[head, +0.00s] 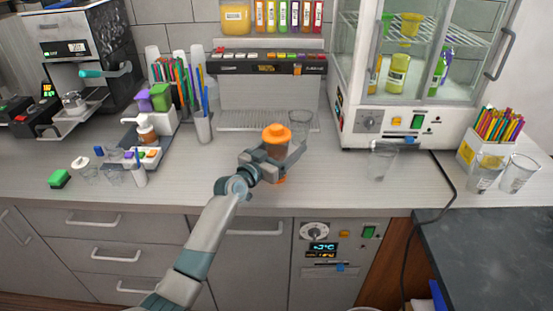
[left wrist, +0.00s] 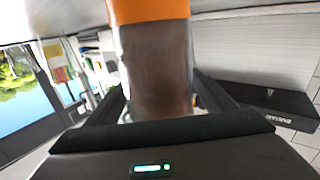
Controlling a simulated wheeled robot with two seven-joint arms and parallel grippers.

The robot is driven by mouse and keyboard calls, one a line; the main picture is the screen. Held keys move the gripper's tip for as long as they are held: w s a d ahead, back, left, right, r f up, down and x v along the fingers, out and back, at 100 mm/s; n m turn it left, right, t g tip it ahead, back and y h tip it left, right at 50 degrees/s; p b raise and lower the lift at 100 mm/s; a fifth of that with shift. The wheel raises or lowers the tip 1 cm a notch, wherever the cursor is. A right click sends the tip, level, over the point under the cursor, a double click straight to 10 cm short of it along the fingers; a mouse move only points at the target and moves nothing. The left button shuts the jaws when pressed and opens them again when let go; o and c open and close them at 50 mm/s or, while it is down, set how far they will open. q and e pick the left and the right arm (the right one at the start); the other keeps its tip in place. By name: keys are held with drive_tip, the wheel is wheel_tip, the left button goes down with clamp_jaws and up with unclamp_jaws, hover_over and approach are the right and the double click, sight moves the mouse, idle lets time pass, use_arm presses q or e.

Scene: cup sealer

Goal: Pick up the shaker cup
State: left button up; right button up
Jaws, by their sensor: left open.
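The shaker cup (head: 276,134) stands near the front middle of the counter, with an orange lid and a darker body. In the left wrist view the cup (left wrist: 155,70) fills the upper middle, with a brown body and an orange band at the top edge of the picture. My left gripper (head: 280,160) is at the cup, its fingers on either side of the body. The jaws (left wrist: 160,100) are open around it, not closed on it. The fingers hide part of the cup's lower body in the head view. My right gripper is not in view.
A clear cup (head: 299,124) stands just behind the shaker cup. Another clear cup (head: 382,162) stands to the right, before the glass-door cabinet (head: 400,128). A pen cup (head: 203,128) stands to the left. The counter (head: 330,185) right of the gripper is clear.

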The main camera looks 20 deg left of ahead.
use_arm(q)
drive_tip(key=shift+r, duration=0.1)
drive_tip(key=c, duration=1.6)
wheel_tip(320, 180, up, 4)
drive_tip(key=shift+r+b, duration=0.1)
drive_tip(key=shift+b, duration=0.5)
drive_tip(key=s+d+r, duration=0.2)
drive_tip(key=d, duration=0.1)
drive_tip(key=s+d+r+b, duration=0.1)
drive_tip(key=s+d+r, duration=0.1)
drive_tip(key=d, duration=0.1)
drive_tip(key=s+d+r+b, duration=0.1)
drive_tip(key=s+d+r, duration=0.2)
drive_tip(key=shift+d, duration=0.2)
drive_tip(key=shift+f, duration=0.1)
